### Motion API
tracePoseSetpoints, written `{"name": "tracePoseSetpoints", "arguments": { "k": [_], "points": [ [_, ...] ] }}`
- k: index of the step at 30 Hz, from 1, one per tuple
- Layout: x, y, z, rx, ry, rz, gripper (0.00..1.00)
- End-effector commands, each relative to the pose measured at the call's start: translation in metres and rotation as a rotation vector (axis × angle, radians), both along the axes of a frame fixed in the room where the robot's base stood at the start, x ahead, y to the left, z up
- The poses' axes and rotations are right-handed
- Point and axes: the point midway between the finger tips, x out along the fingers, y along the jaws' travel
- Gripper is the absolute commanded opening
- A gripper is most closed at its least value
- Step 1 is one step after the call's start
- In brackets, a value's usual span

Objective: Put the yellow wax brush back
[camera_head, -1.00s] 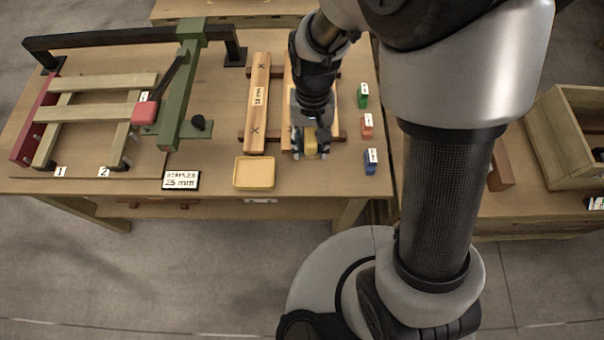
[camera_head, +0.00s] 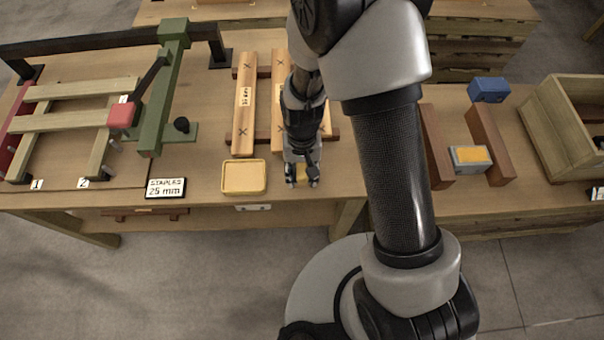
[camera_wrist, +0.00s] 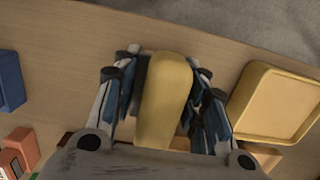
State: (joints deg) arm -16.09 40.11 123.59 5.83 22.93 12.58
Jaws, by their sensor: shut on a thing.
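The yellow wax brush (camera_wrist: 168,95) is between the two fingers of my gripper (camera_wrist: 163,75) in the wrist view. My gripper is shut on it. In the head view my gripper (camera_head: 302,181) points down near the front edge of the table, with a bit of the yellow brush (camera_head: 303,172) showing between the fingers. A shallow yellow tray (camera_head: 244,190) lies empty just to the left of my gripper; it also shows at the right in the wrist view (camera_wrist: 244,98). I cannot tell the brush's exact height above the table.
A sign reading "STAPLES 25 mm" (camera_head: 166,188) stands left of the tray. A green clamp frame (camera_head: 165,90) is farther left. Blue (camera_wrist: 10,80) and red (camera_wrist: 22,148) blocks lie left in the wrist view. A side table holds a crate (camera_head: 570,130).

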Motion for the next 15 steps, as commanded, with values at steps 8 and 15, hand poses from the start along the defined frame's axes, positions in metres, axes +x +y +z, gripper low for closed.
{"name": "tracePoseSetpoints", "arguments": {
  "k": [8,15],
  "points": [
    [0.0006,0.0002,-0.0009,0.0,-0.001,0.0,0.17],
    [0.0006,0.0002,-0.0012,0.0,-0.001,0.0,0.52]
  ]
}}
